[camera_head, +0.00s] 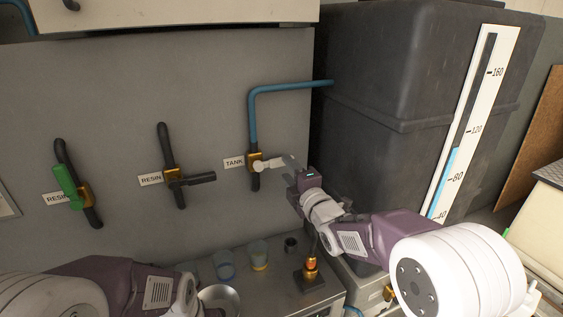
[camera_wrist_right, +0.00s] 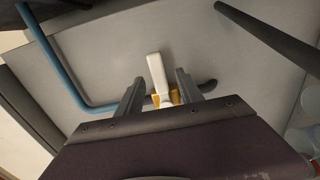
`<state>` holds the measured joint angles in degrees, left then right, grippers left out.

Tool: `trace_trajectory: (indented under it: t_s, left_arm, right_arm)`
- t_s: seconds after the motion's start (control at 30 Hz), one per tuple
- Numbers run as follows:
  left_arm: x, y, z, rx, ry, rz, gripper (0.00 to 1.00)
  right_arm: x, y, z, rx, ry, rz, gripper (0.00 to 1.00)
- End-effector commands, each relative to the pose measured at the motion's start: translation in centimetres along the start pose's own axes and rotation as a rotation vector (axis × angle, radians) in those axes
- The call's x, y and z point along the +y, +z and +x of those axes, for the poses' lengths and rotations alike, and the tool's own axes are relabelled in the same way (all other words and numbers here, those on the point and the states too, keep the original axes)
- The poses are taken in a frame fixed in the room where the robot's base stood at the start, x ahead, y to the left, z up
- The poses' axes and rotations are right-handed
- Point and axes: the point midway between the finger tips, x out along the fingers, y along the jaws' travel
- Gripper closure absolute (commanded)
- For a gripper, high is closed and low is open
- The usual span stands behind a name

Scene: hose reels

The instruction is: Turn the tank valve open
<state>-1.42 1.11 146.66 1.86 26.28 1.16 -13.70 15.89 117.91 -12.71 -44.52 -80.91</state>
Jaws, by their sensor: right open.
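The tank valve (camera_head: 256,163) is a brass body on a vertical pipe, blue above and dark below, beside a TANK label (camera_head: 235,162). Its pale handle (camera_head: 270,164) points right, across the pipe. My right gripper (camera_head: 287,174) is open just right of the handle. In the right wrist view the pale handle (camera_wrist_right: 157,74) lies between the two spread fingers of my right gripper (camera_wrist_right: 158,87), with a visible gap on each side. The brass body (camera_wrist_right: 176,97) is partly hidden by the gripper. My left arm shows at the lower left; its fingers are not visible.
Two RESIN valves, one with a green handle (camera_head: 68,184) and one with a dark handle (camera_head: 197,179), are on the wall to the left. A dark tank (camera_head: 385,90) with a level gauge (camera_head: 472,120) stands right.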

Motion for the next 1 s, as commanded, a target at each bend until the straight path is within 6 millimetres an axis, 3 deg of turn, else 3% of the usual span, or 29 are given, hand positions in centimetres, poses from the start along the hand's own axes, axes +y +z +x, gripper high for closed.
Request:
trace_trajectory:
  t_s: [0.1,0.23,0.57,0.6,0.73,0.77,1.0]
  left_arm:
    - [0.0,-0.1,-0.7,0.0,0.0,0.0,0.64]
    - [0.0,-0.1,-1.0,0.0,0.0,0.0,0.64]
    - [0.0,-0.1,-1.0,0.0,0.0,0.0,0.64]
    - [0.0,-0.1,-1.0,0.0,0.0,0.0,0.64]
    - [0.0,-0.1,-1.0,0.0,0.0,0.0,0.64]
    - [0.0,-0.1,-1.0,0.0,0.0,0.0,0.64]
    - [0.0,-0.1,-1.0,0.0,0.0,0.0,0.64]
  right_arm:
    - [0.1,0.0,2.5,0.0,-0.001,0.0,0.56]
    - [0.1,0.0,4.4,0.0,0.0,0.001,0.56]
    - [0.0,0.0,5.3,-0.001,0.0,0.001,0.56]
    - [0.0,0.0,5.3,-0.001,0.0,0.001,0.59]
    - [0.0,0.0,5.3,-0.001,0.0,0.001,0.95]
    - [0.0,0.0,5.3,-0.001,0.0,0.001,1.0]
    - [0.0,0.0,5.3,-0.001,0.0,0.001,1.0]
